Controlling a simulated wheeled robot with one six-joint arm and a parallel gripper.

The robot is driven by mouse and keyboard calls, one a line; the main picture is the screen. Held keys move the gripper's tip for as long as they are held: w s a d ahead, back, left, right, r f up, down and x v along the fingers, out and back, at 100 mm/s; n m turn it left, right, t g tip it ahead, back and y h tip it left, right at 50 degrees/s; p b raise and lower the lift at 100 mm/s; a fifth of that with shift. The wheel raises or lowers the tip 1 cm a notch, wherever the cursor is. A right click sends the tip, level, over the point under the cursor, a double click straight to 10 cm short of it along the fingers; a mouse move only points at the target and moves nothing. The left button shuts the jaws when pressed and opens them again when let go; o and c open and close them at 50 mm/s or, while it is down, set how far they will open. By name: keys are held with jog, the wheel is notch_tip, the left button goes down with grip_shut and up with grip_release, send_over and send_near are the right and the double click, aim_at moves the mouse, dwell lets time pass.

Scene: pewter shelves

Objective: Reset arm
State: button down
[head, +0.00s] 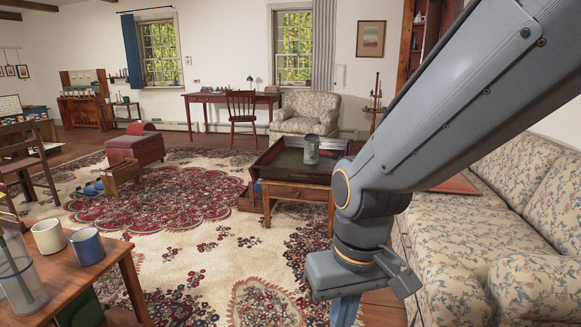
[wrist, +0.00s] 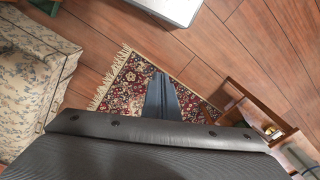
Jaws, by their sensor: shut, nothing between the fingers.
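My arm reaches across the right side of the head view and bends down at its elbow. Its lower end leaves the bottom edge of that view, so the fingertips are hidden there. In the wrist view my gripper (wrist: 160,78) shows as a grey tapered shape beyond the dark housing. Its fingers are together with nothing between them. It points down over a patterned rug (wrist: 130,82) and a wooden floor (wrist: 205,50), apart from both.
A floral sofa (head: 476,228) stands close on the right. A low table (head: 284,190) bears a dark tray (head: 270,158) with a grey cup (head: 311,150). At near left, a wooden table (head: 75,285) holds a white mug (head: 48,237) and blue mug (head: 87,246). The middle carpet is largely clear.

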jog(key=s+d+r+m+p, duration=0.2)
jog(key=d+r+m+p, duration=0.1)
jog(key=d+r+p, duration=0.8)
notch_tip(320, 180, up, 3)
jog(key=p, duration=0.6)
jog(key=shift+s+d+h, duration=0.15)
jog(key=shift+s+h, duration=0.05)
jog(key=shift+h, duration=0.2)
